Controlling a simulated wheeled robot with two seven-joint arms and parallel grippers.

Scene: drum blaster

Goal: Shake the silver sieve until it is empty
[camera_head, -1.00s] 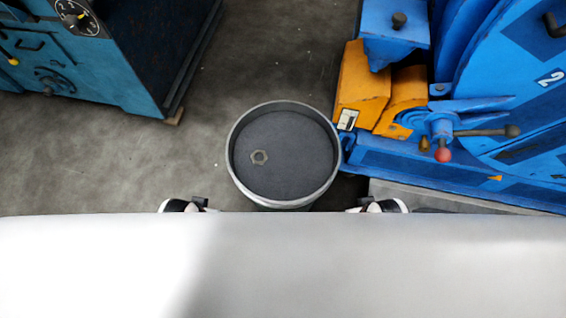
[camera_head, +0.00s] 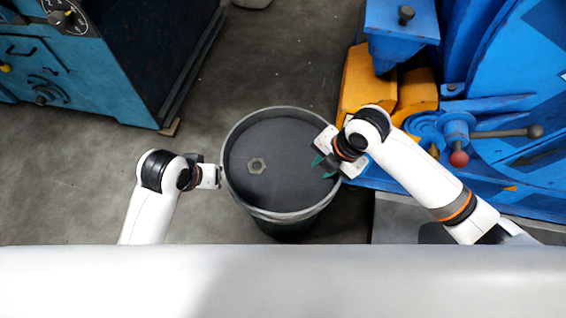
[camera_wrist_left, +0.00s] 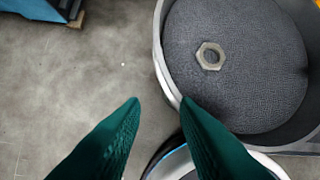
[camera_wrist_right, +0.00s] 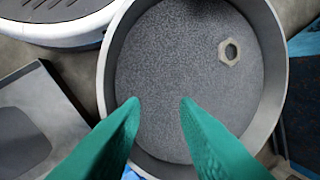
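The silver sieve (camera_head: 232,190) is round, with a metal rim and a dark mesh floor, and stands level on a dark drum-like body. A hexagonal metal nut (camera_head: 257,165) lies on its mesh, left of centre; it also shows in the left wrist view (camera_wrist_left: 201,58) and the right wrist view (camera_wrist_right: 222,48). My left gripper (camera_head: 217,177) is at the sieve's left rim. In its wrist view its green fingers (camera_wrist_left: 160,101) are apart, with the rim near the right fingertip. My right gripper (camera_head: 323,168) is over the right rim, its green fingers (camera_wrist_right: 160,100) apart above the mesh, empty.
A blue machine with a large wheel (camera_head: 520,120), a red-knobbed lever (camera_head: 459,158) and orange parts (camera_head: 362,83) stands close on the right. A teal cabinet with a gauge (camera_head: 75,75) stands at the upper left. The concrete floor (camera_head: 75,180) between is clear.

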